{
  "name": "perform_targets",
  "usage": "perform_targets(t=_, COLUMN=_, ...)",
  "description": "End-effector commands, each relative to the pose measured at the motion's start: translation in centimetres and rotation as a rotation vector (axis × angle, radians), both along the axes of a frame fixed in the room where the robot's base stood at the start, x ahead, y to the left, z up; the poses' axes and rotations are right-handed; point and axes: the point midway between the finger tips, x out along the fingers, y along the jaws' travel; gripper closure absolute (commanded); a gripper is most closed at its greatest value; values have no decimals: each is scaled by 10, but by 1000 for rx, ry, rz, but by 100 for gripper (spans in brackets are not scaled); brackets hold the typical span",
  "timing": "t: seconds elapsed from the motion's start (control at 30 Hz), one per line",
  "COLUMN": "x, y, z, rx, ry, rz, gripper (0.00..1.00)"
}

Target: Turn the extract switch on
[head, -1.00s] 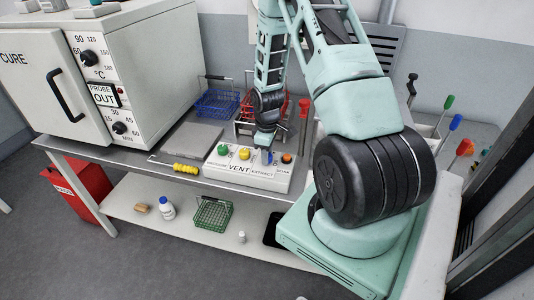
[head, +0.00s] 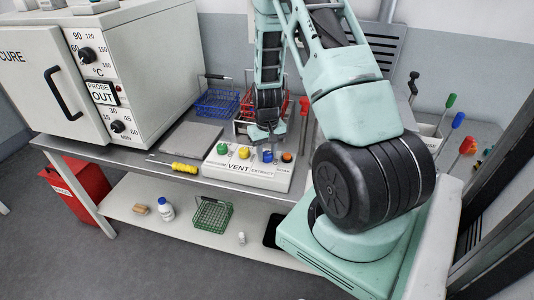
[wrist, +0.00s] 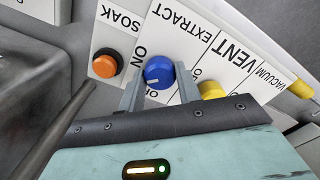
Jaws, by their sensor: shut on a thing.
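The extract switch is a blue round knob (wrist: 158,72) on a white panel (wrist: 190,45), under the EXTRACT label in the wrist view. It also shows in the head view (head: 267,156). My gripper (wrist: 159,86) is over the panel with one finger on each side of the knob, shut on it. It also shows in the head view (head: 268,146). In the wrist view the knob's pale mark points to the lower left, between the ON print at its left and the partly hidden OFF print below.
An orange SOAK button (wrist: 107,64) and a yellow VENT knob (wrist: 212,90) flank the switch closely. A green knob (head: 222,149) is farther left. A yellow-handled tool (head: 186,168) lies left of the panel. Blue (head: 216,103) and red baskets stand behind.

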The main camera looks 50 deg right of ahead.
Motion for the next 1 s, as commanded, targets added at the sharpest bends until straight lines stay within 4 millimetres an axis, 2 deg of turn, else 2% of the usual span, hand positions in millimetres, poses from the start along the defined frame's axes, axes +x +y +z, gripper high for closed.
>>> perform_targets(t=0.6, x=1, y=-1, z=1, rx=-2, ry=-2, rz=-532, gripper=89)
perform_targets(t=1.0, x=1, y=0, z=1, rx=-1, ry=-3, rz=-688, gripper=89)
